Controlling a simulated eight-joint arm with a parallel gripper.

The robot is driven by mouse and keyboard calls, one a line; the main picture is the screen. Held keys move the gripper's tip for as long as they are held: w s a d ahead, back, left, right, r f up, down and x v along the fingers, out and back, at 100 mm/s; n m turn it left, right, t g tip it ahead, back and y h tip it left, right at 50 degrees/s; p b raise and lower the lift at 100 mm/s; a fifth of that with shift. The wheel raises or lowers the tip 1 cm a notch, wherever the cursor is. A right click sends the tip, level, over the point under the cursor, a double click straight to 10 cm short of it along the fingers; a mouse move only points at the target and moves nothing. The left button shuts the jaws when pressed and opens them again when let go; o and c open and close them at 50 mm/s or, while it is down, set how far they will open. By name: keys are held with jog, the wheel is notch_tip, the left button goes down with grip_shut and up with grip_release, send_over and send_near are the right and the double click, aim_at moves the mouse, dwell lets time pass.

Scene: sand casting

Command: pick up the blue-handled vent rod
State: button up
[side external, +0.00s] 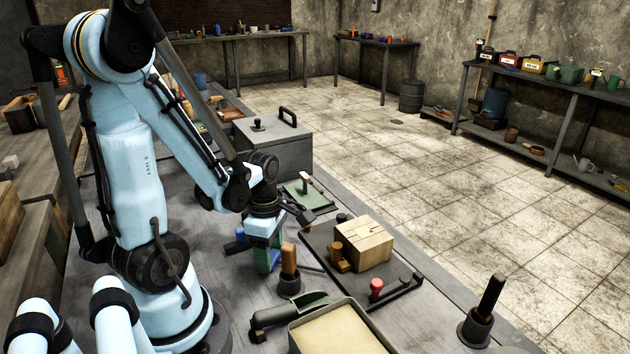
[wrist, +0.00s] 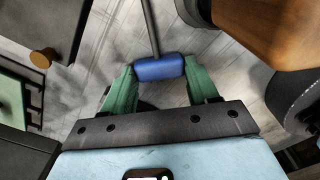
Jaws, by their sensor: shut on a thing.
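The vent rod's blue handle (wrist: 158,68) lies crosswise between the two green fingers of my gripper (wrist: 163,78) in the wrist view. Its thin grey shaft (wrist: 151,28) runs up and out of the picture. The fingers close on the ends of the handle. In the side view my gripper (side external: 268,260) points down, low at the grey bench top, behind a wooden-handled tool in a dark cup (side external: 289,270). Whether the rod touches the bench is unclear.
A dark tray (side external: 400,280) with a wooden box (side external: 360,243) and a red-knobbed piece (side external: 376,287) stands right of my gripper. A sand-filled box (side external: 338,335) is in front, a grey lidded box (side external: 270,140) behind. Another dark cup with a handled tool (side external: 478,325) stands at right.

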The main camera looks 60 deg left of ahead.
aim_at(252, 266)
jog(key=shift+r, duration=0.2)
jog(key=shift+c, duration=0.2)
jog(key=shift+r, duration=4.45)
jog(key=shift+s+a+f+n, duration=0.25)
jog(key=shift+s+f+n, duration=0.45)
jog(key=shift+f, duration=0.65)
jog(key=shift+s+a+f+n, duration=0.2)
jog(key=shift+s+f+n, duration=0.45)
jog(key=shift+f, duration=0.7)
jog(key=shift+s+a+f+n, duration=0.25)
jog(key=shift+s+f+n, duration=0.45)
jog(key=shift+f, duration=0.65)
jog(key=shift+w+f, duration=0.2)
jog(key=shift+f, duration=0.35)
jog(key=o, duration=1.2)
